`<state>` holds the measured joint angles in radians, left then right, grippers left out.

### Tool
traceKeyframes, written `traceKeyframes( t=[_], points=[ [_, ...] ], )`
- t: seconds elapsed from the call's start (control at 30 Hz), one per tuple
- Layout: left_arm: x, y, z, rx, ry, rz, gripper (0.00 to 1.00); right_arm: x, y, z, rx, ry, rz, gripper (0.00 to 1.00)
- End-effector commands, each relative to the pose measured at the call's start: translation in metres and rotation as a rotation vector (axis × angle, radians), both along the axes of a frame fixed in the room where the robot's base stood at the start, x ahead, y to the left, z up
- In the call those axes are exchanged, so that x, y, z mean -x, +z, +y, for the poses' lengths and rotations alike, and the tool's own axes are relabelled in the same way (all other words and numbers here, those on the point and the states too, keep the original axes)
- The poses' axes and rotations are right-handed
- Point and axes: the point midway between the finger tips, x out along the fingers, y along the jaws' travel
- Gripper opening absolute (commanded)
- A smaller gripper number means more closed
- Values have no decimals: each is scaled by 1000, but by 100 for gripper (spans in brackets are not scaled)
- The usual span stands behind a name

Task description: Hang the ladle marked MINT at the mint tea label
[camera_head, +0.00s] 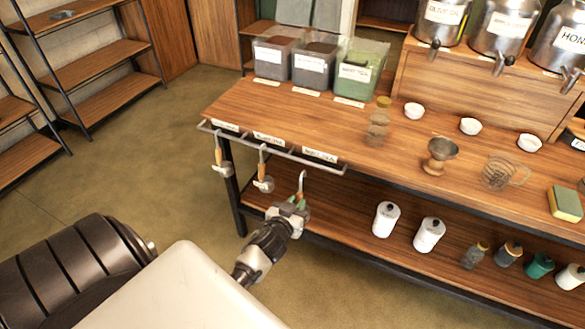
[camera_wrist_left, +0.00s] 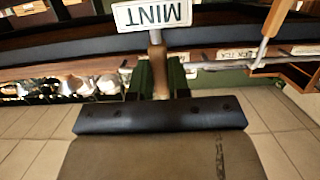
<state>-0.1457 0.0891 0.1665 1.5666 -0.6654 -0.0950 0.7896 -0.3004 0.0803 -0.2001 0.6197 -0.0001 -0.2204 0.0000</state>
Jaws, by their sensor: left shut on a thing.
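My left gripper (camera_head: 290,208) is shut on the handle of a ladle (camera_head: 302,182), in front of the table and just below its front rail (camera_head: 285,152). In the left wrist view, the ladle's wooden handle (camera_wrist_left: 157,55) stands between the green fingers, and its white tag (camera_wrist_left: 152,14) reads MINT upside down. The ladle's hook points up near the rail's right end; I cannot tell whether it touches the rail. The label (camera_head: 320,155) above this end is too small to read surely. My right gripper is not in view.
Two other ladles hang from the rail, one at the left end (camera_head: 218,153) and one in the middle (camera_head: 262,170), each under a label. Lidded tubs (camera_head: 315,62) stand behind on the table. White bottles (camera_head: 386,219) stand on the lower shelf. The floor at left is clear.

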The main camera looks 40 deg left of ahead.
Motion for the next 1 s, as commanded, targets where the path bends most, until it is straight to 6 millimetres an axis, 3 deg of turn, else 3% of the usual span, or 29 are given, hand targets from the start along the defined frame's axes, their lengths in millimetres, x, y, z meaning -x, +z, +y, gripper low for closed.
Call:
traceKeyframes(
  t=[1.0],
  points=[
    [-80,0,20,-1,-1,-2,0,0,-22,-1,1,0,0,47]
  ],
)
